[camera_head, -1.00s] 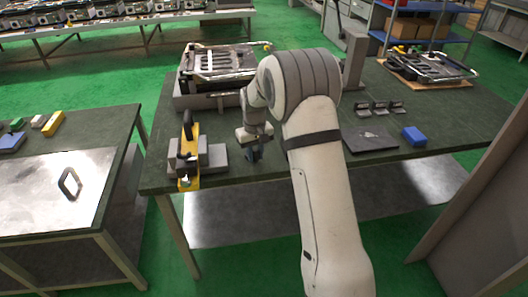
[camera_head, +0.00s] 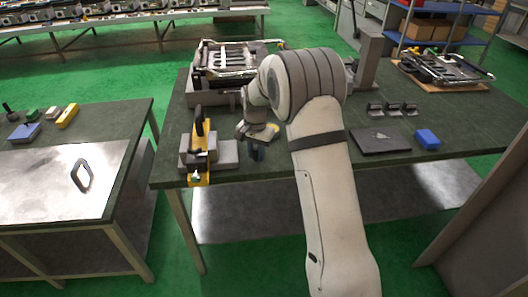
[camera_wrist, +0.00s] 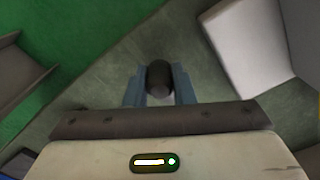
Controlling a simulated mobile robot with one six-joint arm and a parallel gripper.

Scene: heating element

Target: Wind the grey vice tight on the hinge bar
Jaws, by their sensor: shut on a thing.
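The grey vice (camera_head: 226,154) stands near the front left corner of the green-topped table. A yellow bar (camera_head: 201,167) with a black upright handle sits across it; which part is the hinge bar I cannot tell for sure. My gripper (camera_head: 257,152) is just right of the vice, low at the table's front edge. In the wrist view its blue fingers (camera_wrist: 160,88) are shut on a dark rounded knob (camera_wrist: 158,73). A pale grey block (camera_wrist: 250,40), likely part of the vice, shows to the right there. The knob's link to the vice is hidden.
A metal-framed unit (camera_head: 228,62) stands behind the vice. A dark plate (camera_head: 376,140), a blue block (camera_head: 427,139) and small grey brackets (camera_head: 392,108) lie to the right of my arm. A second table (camera_head: 60,180) stands at the left, with a floor gap between.

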